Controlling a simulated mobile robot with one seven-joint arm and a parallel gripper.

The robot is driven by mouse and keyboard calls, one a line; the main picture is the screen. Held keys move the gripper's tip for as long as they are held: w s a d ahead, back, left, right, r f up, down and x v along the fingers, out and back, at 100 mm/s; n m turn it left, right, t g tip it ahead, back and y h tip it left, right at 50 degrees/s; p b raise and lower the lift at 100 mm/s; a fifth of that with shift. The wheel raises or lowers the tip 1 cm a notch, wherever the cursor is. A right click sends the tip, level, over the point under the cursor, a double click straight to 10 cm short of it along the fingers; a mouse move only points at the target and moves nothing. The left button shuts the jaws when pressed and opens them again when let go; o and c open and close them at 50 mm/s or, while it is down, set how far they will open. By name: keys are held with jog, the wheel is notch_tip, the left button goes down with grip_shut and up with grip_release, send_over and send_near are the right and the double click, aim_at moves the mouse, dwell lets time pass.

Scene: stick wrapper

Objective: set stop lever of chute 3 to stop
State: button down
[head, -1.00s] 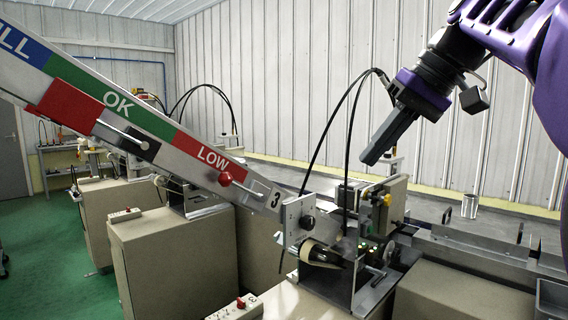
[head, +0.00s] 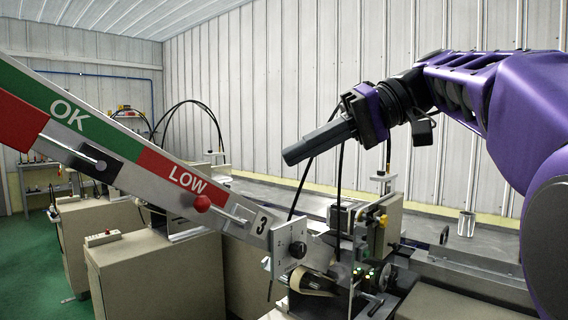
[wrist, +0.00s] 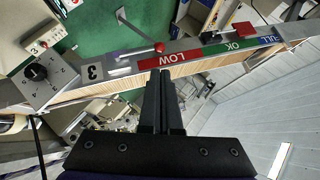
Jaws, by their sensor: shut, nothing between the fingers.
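Chute 3 (head: 135,152) slopes down from upper left to lower right in the head view, with green OK and red LOW bands and a "3" plate (head: 262,223) at its lower end. A lever with a red ball knob (head: 202,203) sits on its side below the LOW band. The red knob also shows in the wrist view (wrist: 159,47), just above and beyond the fingertips. My gripper (head: 288,157) is shut and empty, pointing left and down above and to the right of the knob, apart from it. In the wrist view my gripper (wrist: 160,72) overlaps the chute's edge.
A black dial (head: 297,249) is on the plate at the chute's lower end. The wrapper machine (head: 375,230) with black cables stands right of it. A beige cabinet (head: 150,275) stands below the chute. Open air surrounds my gripper.

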aim_at(208, 200)
jog(key=b+x, duration=0.2)
jog(key=x, duration=1)
jog(key=shift+w, duration=0.1)
